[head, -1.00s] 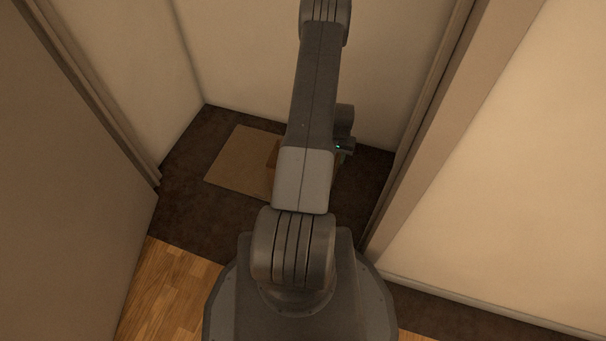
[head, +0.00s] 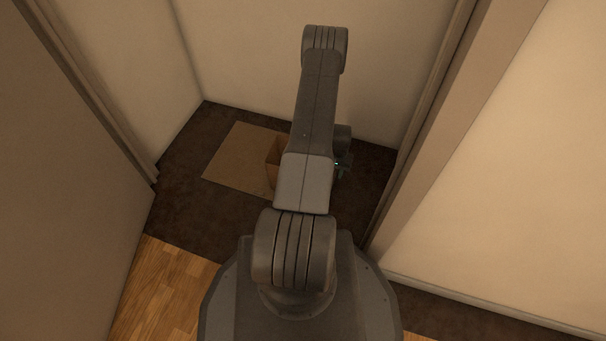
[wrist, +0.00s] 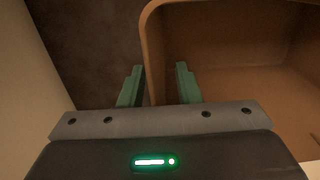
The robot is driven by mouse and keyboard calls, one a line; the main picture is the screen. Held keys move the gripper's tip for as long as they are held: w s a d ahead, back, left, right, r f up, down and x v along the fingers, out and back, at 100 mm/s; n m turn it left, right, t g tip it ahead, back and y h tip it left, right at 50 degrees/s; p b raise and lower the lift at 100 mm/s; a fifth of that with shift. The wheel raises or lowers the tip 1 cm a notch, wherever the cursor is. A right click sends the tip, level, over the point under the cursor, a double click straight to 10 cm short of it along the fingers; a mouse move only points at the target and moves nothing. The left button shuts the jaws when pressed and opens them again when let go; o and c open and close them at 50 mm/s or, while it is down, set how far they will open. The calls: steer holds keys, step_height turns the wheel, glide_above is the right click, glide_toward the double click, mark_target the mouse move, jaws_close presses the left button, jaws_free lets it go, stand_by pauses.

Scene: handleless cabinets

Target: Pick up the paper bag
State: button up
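The brown paper bag (head: 277,160) shows in the head view on the dark floor of the nook, partly hidden behind my arm. In the wrist view its open mouth and inside (wrist: 235,75) fill the right side. My gripper (wrist: 160,75) is open, with its two green fingers apart. The bag's left wall and rim (wrist: 150,40) run between the fingers, with the right finger on the inner side. I cannot tell whether either finger touches the wall. In the head view the gripper is mostly hidden by my arm.
A flat tan panel (head: 235,160) lies left of the bag's visible edge; I cannot tell if it is part of the bag. Pale walls close the nook at the back and left (head: 140,60). A frame edge (head: 425,120) stands close on the right. Dark floor is free in front.

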jaws_close()
steer(key=shift+r, duration=0.1)
